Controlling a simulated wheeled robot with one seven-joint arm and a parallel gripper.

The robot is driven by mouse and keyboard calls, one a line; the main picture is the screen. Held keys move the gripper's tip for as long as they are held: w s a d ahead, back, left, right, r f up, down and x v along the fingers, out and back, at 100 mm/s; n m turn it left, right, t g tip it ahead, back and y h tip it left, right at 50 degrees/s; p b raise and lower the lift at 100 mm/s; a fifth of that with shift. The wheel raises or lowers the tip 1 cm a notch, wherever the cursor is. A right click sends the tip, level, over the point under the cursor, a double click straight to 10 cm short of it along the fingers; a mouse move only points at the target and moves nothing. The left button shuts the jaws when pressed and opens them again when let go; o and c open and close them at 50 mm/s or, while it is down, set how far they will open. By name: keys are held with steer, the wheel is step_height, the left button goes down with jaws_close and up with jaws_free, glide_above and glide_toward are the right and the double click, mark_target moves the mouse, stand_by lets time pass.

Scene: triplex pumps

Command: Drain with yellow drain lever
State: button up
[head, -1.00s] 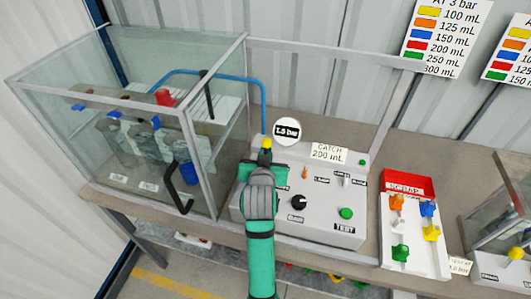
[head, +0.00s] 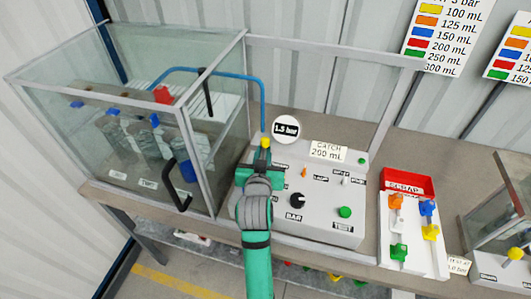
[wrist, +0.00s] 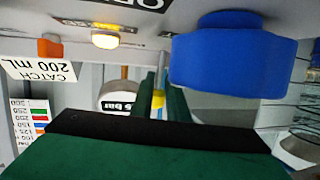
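The yellow drain lever (head: 265,143) stands at the back left of the grey control panel (head: 318,229), just beyond my gripper (head: 264,158). In the wrist view, my gripper's two green fingers (wrist: 164,100) are close together, with a yellow strip of the lever (wrist: 158,98) between them. They appear shut on it, though the contact is partly hidden. The glass tank (head: 115,150) is left of the panel and holds several jars with blue parts and a red part. A blue hose (head: 262,95) runs from the tank down behind the panel.
The panel has a black knob (head: 297,201) and green button (head: 345,212). A red scrap tray (head: 407,182) lies right. A large blue part (wrist: 235,55) is close in the wrist view.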

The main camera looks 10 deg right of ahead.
steer(key=shift+o, duration=0.3)
steer(key=shift+s+d+r, duration=0.1)
steer(key=shift+r, duration=0.2)
steer(key=shift+s, duration=0.2)
steer(key=v, duration=1)
steer(key=shift+s+r, duration=0.15)
steer(key=shift+s, duration=0.05)
